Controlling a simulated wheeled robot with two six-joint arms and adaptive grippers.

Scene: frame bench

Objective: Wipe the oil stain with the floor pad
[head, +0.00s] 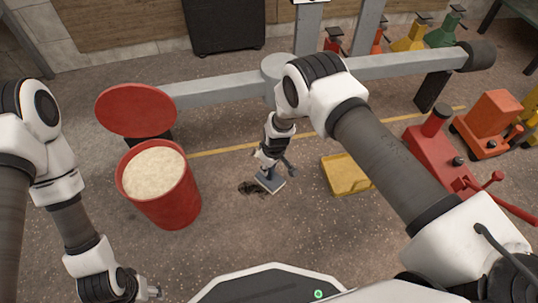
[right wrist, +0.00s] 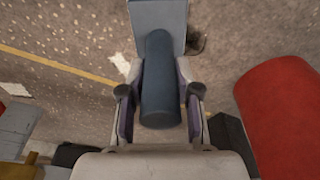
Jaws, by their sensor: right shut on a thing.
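The floor pad is a flat blue-grey block (head: 270,183) with a thick rounded handle (right wrist: 160,85). My right gripper (head: 270,164) is shut on the handle, with one finger on each side in the right wrist view. The pad is low over the concrete floor; I cannot tell if it touches. The oil stain (head: 250,188) is a dark patch just left of the pad, and the pad may hide part of it. The stain also shows beside the pad in the right wrist view (right wrist: 197,43). My left gripper (head: 152,292) is at the bottom left, away from both; its jaws are unclear.
A red drum of pale granules (head: 165,195) stands left of the stain. A red round disc (head: 137,108) is behind it, by a long grey beam (head: 215,88). A yellow tray (head: 344,174) lies right of the pad. Red and orange equipment (head: 440,150) stands farther right.

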